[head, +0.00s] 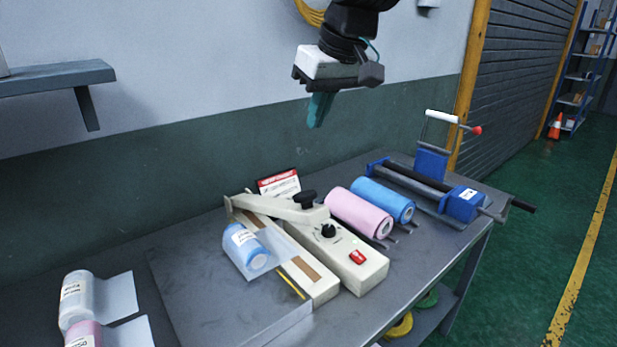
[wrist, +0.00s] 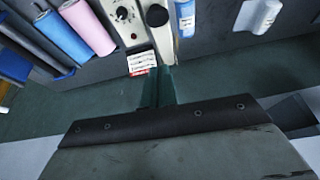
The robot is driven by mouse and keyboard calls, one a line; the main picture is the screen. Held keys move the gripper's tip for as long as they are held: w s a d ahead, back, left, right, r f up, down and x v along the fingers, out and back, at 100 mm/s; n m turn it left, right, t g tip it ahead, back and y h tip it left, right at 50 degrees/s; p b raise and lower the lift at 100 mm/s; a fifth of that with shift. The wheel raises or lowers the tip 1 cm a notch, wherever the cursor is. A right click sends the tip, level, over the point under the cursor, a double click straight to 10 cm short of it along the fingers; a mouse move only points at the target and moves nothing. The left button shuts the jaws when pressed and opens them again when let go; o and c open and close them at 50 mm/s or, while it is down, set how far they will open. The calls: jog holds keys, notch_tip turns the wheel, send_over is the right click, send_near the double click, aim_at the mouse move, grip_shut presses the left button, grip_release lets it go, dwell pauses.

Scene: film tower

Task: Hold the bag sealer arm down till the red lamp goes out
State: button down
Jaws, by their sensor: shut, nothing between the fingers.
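The bag sealer (head: 348,262) is a cream machine on the bench with a black dial and a red switch or lamp on its box; I cannot tell whether it is lit. Its arm (head: 272,208) stands raised above the base, with a black knob (head: 304,199) at its free end. The knob also shows in the wrist view (wrist: 157,15). My gripper (head: 318,110) is shut and empty, high above and behind the sealer, touching nothing. Its teal fingers point down (wrist: 158,78).
A red-and-white sign (head: 280,184) stands behind the sealer. Pink (head: 360,211) and blue (head: 384,199) rolls and a blue roller device (head: 462,204) are to the right. A shelf (head: 55,79) juts from the wall.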

send_over(308, 192)
jog(key=f, duration=0.5)
jog(key=w+f, duration=0.1)
jog(key=f, duration=0.2)
jog(key=shift+a+f, duration=0.25)
jog(key=shift+f, duration=0.1)
jog(key=f, duration=0.2)
jog(key=s+f, duration=0.1)
jog(key=f, duration=0.1)
jog(key=shift+d, duration=0.2)
jog(key=shift+s+f, duration=0.1)
jog(key=shift+f, duration=0.05)
